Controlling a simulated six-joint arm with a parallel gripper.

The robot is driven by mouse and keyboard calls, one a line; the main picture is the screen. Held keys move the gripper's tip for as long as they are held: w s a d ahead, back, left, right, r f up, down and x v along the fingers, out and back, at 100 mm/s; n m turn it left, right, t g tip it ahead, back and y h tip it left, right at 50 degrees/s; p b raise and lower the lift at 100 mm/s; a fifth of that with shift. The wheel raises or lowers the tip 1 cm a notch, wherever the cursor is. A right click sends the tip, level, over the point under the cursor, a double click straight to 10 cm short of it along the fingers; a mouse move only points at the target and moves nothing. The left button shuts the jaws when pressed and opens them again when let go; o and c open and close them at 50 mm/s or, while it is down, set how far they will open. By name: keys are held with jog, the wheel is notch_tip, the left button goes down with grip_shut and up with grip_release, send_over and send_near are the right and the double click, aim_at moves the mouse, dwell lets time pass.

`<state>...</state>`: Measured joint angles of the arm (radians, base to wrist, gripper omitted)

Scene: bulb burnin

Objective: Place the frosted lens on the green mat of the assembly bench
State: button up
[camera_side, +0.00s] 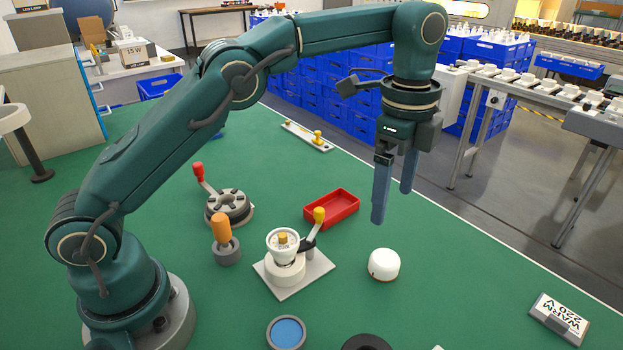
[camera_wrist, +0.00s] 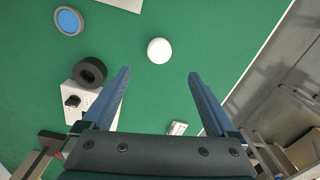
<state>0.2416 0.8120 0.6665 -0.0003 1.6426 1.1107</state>
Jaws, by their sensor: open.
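The frosted lens (camera_side: 384,265) is a white, rounded cap standing on the green mat (camera_side: 455,270), right of the white fixture. In the wrist view the lens (camera_wrist: 159,50) is a white disc just beyond the fingertips, roughly centred between them. My gripper (camera_side: 393,206) is open and empty, its blue-grey fingers pointing down above the mat. In the side view it is above and behind the lens, apart from it. The wrist view also shows the two spread fingers of my gripper (camera_wrist: 160,73).
A white fixture with a yellow-knobbed lever (camera_side: 285,268), a red tray (camera_side: 331,207), an orange-handled tool (camera_side: 222,235) and a round holder (camera_side: 228,207) stand left. A blue disc in a ring (camera_side: 286,333) and a black ring (camera_wrist: 89,72) lie nearby. A sign (camera_side: 560,318) stands right.

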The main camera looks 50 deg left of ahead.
jog(key=s+a+r+n+t, duration=0.3)
jog(key=s+a+r+n, duration=0.35)
jog(key=s+n, duration=0.2)
jog(key=s+a+f+n+t, duration=0.1)
jog(key=s+f+n, duration=0.1)
jog(key=s, duration=0.3)
jog(key=s+a+f+n+t, duration=0.1)
jog(key=s+f+n, duration=0.2)
jog(key=s+n, duration=0.2)
jog(key=shift+s+a, duration=0.2)
jog(key=shift+s, duration=0.4)
